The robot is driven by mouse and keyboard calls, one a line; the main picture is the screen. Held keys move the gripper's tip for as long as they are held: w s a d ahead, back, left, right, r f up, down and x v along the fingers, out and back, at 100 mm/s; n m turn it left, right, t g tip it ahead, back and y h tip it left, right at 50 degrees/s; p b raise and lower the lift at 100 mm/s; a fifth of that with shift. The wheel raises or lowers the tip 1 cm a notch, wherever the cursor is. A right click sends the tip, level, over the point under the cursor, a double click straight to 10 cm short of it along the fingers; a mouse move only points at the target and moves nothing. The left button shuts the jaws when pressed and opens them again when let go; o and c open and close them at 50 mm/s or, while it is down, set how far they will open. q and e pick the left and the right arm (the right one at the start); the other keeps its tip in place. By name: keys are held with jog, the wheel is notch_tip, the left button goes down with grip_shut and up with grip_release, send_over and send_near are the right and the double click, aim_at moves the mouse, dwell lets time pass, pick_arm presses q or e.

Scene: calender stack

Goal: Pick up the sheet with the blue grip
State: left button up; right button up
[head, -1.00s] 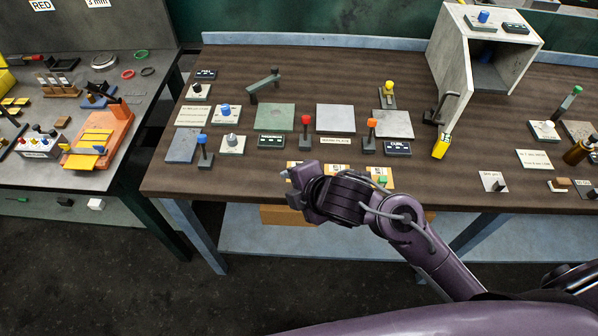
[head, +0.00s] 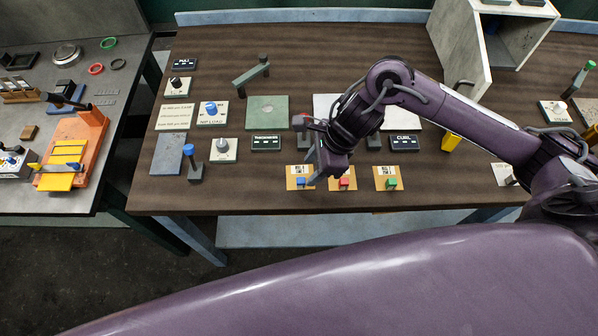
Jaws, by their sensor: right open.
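The tan sheet with the blue grip (head: 301,183) lies near the front edge of the brown table, leftmost of three small labelled sheets. The sheet with the red grip (head: 345,184) lies to its right, and the sheet with the green grip (head: 387,183) is beyond that. My right gripper (head: 319,178) is open and empty. It points down above the blue-grip and red-grip sheets and covers part of them. A finger shows close to the right side of the blue grip; I cannot tell whether it touches. My left gripper is out of view.
Behind stand a blue-knobbed lever (head: 192,165), a knob plate (head: 223,150), a "THICKNESS" display (head: 266,143) and a "CURL" display (head: 404,143). A grey open box (head: 456,45) stands at the back right.

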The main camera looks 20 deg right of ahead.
aim_at(302, 180)
jog(key=shift+s+a+f+p, duration=0.15)
jog(key=shift+a+f+p, duration=0.1)
jog(key=shift+f+p, duration=0.15)
jog(key=shift+s+a+f+p, duration=0.1)
jog(key=shift+a+f+p, duration=0.15)
jog(key=shift+f, duration=0.2)
jog(key=shift+p+x, duration=0.5)
jog(key=shift+x, duration=0.3)
jog(key=shift+w+a+f, duration=0.15)
jog(key=shift+w+f, duration=0.05)
jog(key=shift+f, duration=0.4)
jog(key=shift+w+a+f, duration=0.15)
jog(key=shift+w+f, duration=0.05)
jog(key=shift+f, duration=0.35)
jog(key=c, duration=0.4)
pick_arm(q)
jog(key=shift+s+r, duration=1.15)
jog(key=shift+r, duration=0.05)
pick_arm(e)
grip_shut()
